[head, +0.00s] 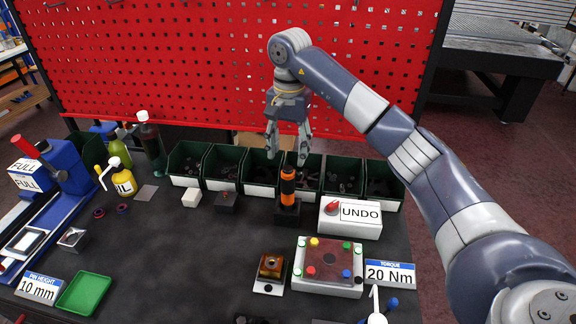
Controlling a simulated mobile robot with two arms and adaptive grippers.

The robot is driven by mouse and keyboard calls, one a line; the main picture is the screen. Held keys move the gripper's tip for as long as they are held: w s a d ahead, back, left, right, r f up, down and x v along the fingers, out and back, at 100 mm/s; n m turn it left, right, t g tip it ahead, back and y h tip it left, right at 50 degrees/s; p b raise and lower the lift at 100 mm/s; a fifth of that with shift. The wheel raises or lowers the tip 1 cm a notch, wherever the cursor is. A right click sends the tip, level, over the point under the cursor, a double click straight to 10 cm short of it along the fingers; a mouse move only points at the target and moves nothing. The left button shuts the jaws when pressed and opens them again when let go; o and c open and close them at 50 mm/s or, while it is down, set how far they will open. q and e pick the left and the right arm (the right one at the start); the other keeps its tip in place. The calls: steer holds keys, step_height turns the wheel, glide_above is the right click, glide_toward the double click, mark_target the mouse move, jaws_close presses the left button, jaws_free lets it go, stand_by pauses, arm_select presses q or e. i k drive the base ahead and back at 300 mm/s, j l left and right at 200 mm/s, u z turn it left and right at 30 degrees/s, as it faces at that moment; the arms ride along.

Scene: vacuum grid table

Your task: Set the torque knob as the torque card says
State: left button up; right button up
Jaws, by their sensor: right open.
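The torque card (390,274) stands at the right front of the dark table and reads "20 Nm" under a blue "TORQUE" header. An upright orange and black tool (288,188) stands in a black base near the middle; I cannot make out a scale on it, nor tell for certain whether it carries the torque knob. My left gripper is not in view.
A white box (350,217) with a red part and an "UNDO" label sits right of the tool. A fixture plate (328,284) with coloured knobs lies in front. Green bins (222,182) line the back before a red pegboard (180,60). The table's middle left is clear.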

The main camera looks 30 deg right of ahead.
mark_target(332, 209)
steer(key=k+j, duration=0.5)
steer(key=k, duration=0.15)
steer(key=k+j, duration=0.5)
steer(key=k, duration=0.2)
